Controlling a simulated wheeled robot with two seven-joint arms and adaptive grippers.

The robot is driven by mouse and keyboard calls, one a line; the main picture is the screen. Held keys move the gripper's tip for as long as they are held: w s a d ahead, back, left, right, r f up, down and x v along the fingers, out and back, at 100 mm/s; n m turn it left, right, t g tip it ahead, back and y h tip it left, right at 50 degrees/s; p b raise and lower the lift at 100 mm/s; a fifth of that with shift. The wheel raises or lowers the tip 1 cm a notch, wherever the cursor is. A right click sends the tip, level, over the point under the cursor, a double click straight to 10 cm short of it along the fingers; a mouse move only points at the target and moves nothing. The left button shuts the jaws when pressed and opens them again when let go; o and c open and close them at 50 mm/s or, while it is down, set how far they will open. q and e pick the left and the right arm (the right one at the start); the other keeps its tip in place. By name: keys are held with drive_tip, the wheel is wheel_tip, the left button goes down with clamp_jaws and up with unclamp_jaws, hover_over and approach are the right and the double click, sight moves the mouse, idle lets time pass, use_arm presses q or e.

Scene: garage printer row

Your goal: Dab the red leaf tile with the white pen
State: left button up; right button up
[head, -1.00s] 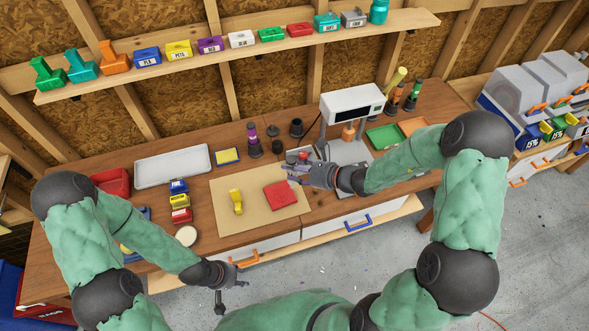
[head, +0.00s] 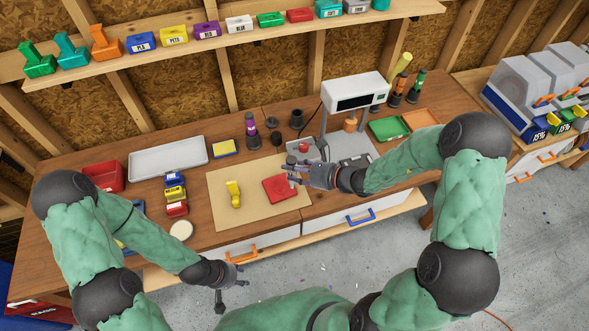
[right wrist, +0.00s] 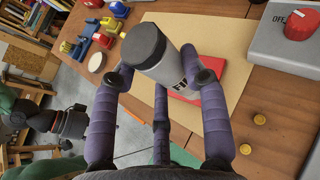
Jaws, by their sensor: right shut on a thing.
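The red leaf tile (head: 279,189) lies on the tan mat; I cannot make out a leaf shape on it. In the right wrist view the tile (right wrist: 218,74) is partly hidden behind the white pen (right wrist: 178,66). The pen is a thick pale cylinder with a dark grey end and partly hidden dark lettering. My right gripper (head: 294,174) is shut on the pen, at the tile's upper right edge in the head view. Whether the pen touches the tile cannot be seen. My left gripper (head: 226,285) hangs in front of the bench, away from the tile; its fingers are unclear.
A yellow object (head: 234,193) lies on the mat (head: 225,218) left of the tile. A grey box with a red knob (head: 303,148) stands behind my right gripper. A scale-like machine (head: 354,92) stands further right. A white tray (head: 167,157) lies at the back left.

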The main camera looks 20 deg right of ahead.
drive_tip(key=shift+f+b, duration=1.15)
idle(2.5)
drive_tip(key=shift+r+p, duration=0.45)
drive_tip(key=shift+r, duration=0.1)
idle(0.6)
